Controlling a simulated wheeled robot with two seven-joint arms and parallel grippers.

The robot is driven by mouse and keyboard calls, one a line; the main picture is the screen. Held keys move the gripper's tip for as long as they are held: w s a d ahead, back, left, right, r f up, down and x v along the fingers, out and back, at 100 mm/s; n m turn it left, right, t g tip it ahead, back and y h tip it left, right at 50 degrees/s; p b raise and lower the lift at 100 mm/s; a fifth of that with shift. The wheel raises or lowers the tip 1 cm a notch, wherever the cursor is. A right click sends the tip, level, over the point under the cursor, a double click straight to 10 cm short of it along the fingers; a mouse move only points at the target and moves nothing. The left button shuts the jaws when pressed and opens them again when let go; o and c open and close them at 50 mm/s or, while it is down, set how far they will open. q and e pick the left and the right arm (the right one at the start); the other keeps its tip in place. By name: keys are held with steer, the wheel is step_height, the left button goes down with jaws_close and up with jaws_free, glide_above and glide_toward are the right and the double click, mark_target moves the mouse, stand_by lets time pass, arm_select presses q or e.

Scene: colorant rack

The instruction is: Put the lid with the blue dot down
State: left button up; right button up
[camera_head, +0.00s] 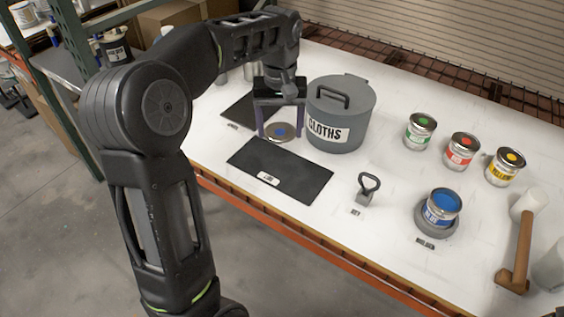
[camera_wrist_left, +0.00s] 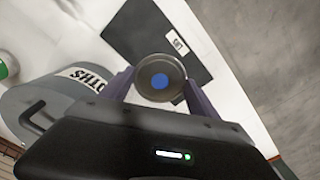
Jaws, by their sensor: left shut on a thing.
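The lid with the blue dot (camera_head: 272,134) is a round metal disc with a blue spot in its middle. My left gripper (camera_head: 279,132) is shut on it, one finger at each side. In the left wrist view the lid (camera_wrist_left: 160,78) sits between the two purple-grey fingers (camera_wrist_left: 160,88), blue dot facing the camera. It is left of the grey cloths bin and near the dark mats; I cannot tell its exact height above the table. An open can of blue paint (camera_head: 441,207) stands in a grey dish at the right. My right gripper is not in view.
A black mat (camera_head: 290,178) lies in front of the lid and another dark mat (camera_head: 243,110) behind it. The grey cloths bin (camera_head: 350,130) is close by. Green (camera_head: 420,132), red (camera_head: 461,152) and yellow (camera_head: 505,167) cans, an opener (camera_head: 367,188) and a mallet (camera_head: 521,245) stand or lie rightward.

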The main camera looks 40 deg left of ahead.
arm_select(q)
glide_above(280, 166)
steer(key=shift+w+f+p, duration=0.1)
steer(key=shift+f+p, duration=0.3)
steer(key=shift+f, duration=2.75)
steer(key=shift+f+p, duration=0.3)
steer(key=shift+f, duration=1.55)
steer(key=shift+f, duration=0.15)
steer(key=o, duration=1.3)
